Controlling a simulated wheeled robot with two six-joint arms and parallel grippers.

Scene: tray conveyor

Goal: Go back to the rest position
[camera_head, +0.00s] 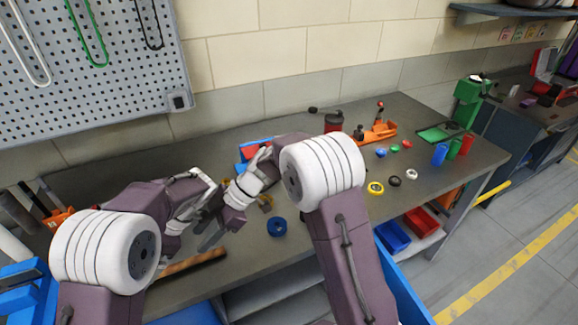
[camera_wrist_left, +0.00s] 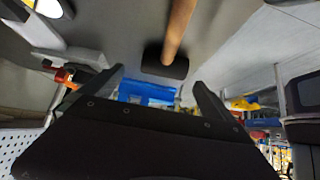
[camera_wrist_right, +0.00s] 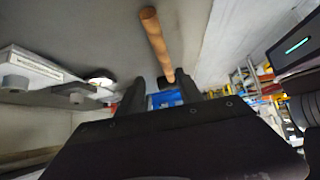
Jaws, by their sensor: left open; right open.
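My right gripper (camera_head: 212,228) is in the middle of the head view, above the workbench (camera_head: 265,262), pointing down and left. My left gripper (camera_head: 190,207) is close beside it, and the two partly overlap in the picture. Both jaws stand apart. In the left wrist view the fingers of my left gripper (camera_wrist_left: 157,86) are spread with nothing between them. In the right wrist view the fingers of my right gripper (camera_wrist_right: 160,88) are also spread and empty. A brown wooden handle (camera_head: 192,263) lies on the bench below them; it also shows in the left wrist view (camera_wrist_left: 179,25).
A blue tape roll (camera_head: 277,227) lies just right of the grippers. Orange tooling (camera_head: 376,133) and a red container (camera_head: 333,123) stand toward the back. A pegboard (camera_head: 95,70) hangs at upper left.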

